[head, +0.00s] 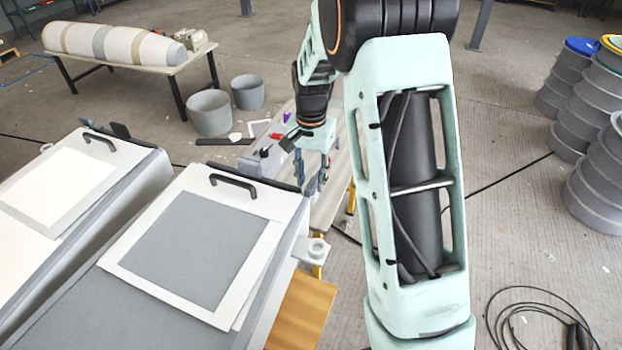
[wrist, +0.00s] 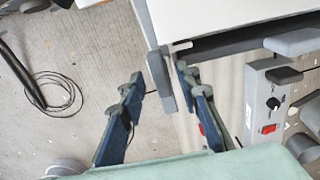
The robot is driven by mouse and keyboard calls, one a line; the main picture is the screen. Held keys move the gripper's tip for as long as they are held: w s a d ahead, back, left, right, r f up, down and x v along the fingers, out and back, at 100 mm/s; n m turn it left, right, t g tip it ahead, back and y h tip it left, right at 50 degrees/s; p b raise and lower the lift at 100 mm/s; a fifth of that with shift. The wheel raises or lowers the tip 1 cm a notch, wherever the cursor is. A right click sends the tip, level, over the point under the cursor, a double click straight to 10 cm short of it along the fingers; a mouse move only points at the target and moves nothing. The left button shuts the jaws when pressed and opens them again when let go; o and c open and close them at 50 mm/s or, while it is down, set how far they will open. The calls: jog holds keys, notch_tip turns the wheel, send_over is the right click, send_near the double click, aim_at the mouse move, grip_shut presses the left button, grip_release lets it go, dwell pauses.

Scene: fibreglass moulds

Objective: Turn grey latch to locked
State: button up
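My gripper (wrist: 162,82) is open, with its two dark blue fingers apart in the wrist view. A grey bar that looks like the grey latch (wrist: 158,72) hangs at the corner of a white-topped unit (wrist: 205,18). In the picture it lies between the fingertips, nearer the right one. I cannot tell whether the fingers reach around it or are still above it, and no contact shows. In the head view my gripper (head: 312,180) is small, beside the far end of a mould with a grey panel (head: 205,245). The latch cannot be made out there.
A grey box with a black knob and red switch (wrist: 268,128) stands right of the fingers. A dark cable (wrist: 60,92) lies on the floor at left. In the head view, grey buckets (head: 209,112) stand behind the moulds and stacked drums (head: 600,165) stand at right.

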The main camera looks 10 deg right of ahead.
jog(key=shift+f, duration=0.4)
jog(key=shift+c, duration=0.4)
grip_shut()
